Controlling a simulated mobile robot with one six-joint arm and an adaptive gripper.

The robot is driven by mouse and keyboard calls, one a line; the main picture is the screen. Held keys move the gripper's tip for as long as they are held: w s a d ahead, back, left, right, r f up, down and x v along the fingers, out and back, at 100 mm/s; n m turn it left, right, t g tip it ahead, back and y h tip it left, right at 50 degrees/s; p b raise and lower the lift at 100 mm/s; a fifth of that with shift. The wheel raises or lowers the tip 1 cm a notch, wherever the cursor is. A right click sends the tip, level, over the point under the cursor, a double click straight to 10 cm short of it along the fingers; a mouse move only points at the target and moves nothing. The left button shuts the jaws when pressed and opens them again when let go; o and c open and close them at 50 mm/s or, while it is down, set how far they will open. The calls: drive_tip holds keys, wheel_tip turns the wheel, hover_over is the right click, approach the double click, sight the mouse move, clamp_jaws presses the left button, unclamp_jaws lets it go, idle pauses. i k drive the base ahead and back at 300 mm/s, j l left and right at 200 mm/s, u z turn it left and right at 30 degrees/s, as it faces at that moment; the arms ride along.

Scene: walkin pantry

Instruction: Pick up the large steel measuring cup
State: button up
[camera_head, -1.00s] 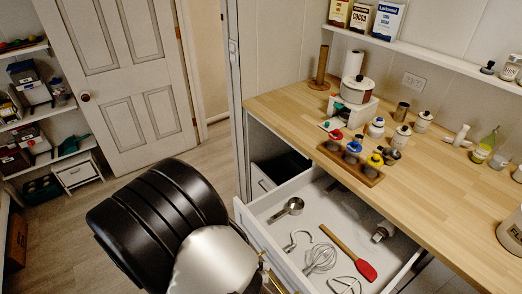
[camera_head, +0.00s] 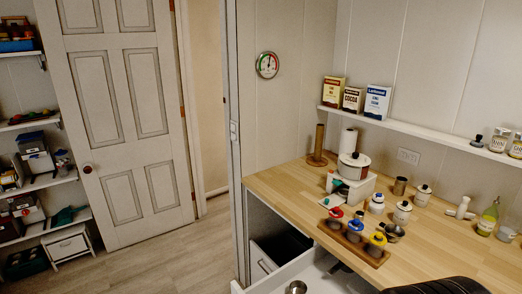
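The steel measuring cup (camera_head: 296,287) lies in the open white drawer. Only its round bowl shows, at the bottom edge of the head view, and the rest of it is cut off by the frame. The drawer (camera_head: 268,284) is pulled out below the wooden counter, and only its back left part is in view. My gripper is not in view. A black curved part of my arm shows at the bottom right, over the counter's front edge.
On the counter (camera_head: 290,190), a wooden rack (camera_head: 350,246) with red, blue and yellow-topped jars stands near the front edge above the drawer. A pot (camera_head: 354,166), canisters and bottles stand behind. Open floor lies left, before the door (camera_head: 115,110).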

sight(341, 265)
drive_tip(key=z, duration=0.5)
drive_tip(key=j+u, duration=0.2)
drive_tip(key=u, duration=1.3)
drive_tip(key=i+j+z, duration=0.1)
drive_tip(key=i+j, duration=1.35)
drive_tip(key=i+l+z, duration=0.15)
drive_tip(key=z, duration=0.35)
drive_tip(key=i+z, duration=0.3)
drive_tip(key=z, duration=0.15)
drive_tip(key=i+z, duration=0.2)
drive_tip(key=z, duration=0.3)
drive_tip(key=i+j+z, duration=0.2)
drive_tip(key=z, duration=0.3)
drive_tip(key=i+j+z, duration=0.2)
drive_tip(key=z, duration=0.3)
drive_tip(key=i+z, duration=0.55)
drive_tip(key=z, duration=0.2)
drive_tip(key=i+j+z, duration=0.25)
drive_tip(key=z, duration=0.15)
drive_tip(key=i+j+z, duration=0.2)
drive_tip(key=z, duration=0.15)
